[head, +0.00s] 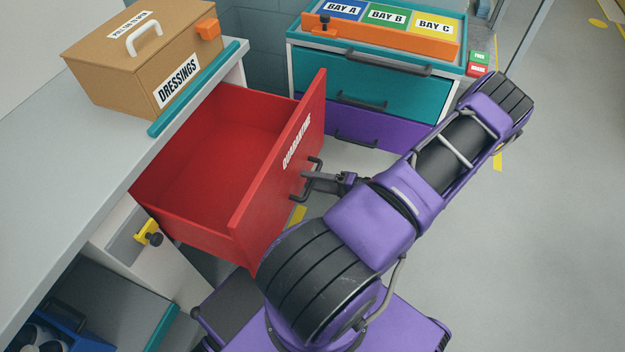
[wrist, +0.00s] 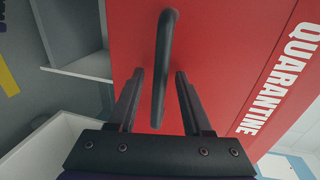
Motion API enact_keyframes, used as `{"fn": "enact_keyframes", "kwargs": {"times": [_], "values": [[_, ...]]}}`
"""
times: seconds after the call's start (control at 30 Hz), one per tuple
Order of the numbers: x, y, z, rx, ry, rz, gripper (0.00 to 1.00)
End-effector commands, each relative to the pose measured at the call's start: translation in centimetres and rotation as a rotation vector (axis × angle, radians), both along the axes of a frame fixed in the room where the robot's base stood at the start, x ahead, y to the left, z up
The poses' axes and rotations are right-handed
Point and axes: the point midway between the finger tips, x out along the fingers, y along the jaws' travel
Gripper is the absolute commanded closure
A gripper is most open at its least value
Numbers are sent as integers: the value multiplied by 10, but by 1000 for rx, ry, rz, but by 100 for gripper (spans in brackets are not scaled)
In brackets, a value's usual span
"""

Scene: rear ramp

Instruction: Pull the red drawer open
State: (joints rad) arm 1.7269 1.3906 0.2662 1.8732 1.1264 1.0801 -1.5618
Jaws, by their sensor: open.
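The red drawer (head: 205,165) is pulled well out of the grey-topped counter in the head view, and its inside looks empty. Its front panel reads QUARANTINE and also fills much of the wrist view (wrist: 220,60). A dark bar handle (head: 317,165) is on that front; it also shows in the wrist view (wrist: 163,60). My gripper (head: 308,183) is at the handle. In the wrist view my gripper (wrist: 158,80) has its two fingers apart, one on each side of the handle, with gaps visible between fingers and bar.
A cardboard DRESSINGS box (head: 130,65) stands on the counter (head: 60,160). A yellow latch (head: 148,232) is below the drawer. A teal and purple cabinet (head: 350,75) with a BAY A, B, C tray stands behind. Open floor (head: 540,200) lies to the right.

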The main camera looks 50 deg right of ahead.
Motion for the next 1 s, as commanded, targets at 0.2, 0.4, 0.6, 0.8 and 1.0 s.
{"fn": "enact_keyframes", "kwargs": {"times": [0.2, 0.4, 0.6, 0.8, 1.0], "values": [[-30, -12, 7, -4, 3, -4, 50], [-75, -29, 17, -4, 2, -4, 50], [-119, -45, 26, -5, 2, -4, 50], [-148, -55, 32, -2, 1, -3, 50], [-158, -58, 35, -1, 1, -1, 50]]}}
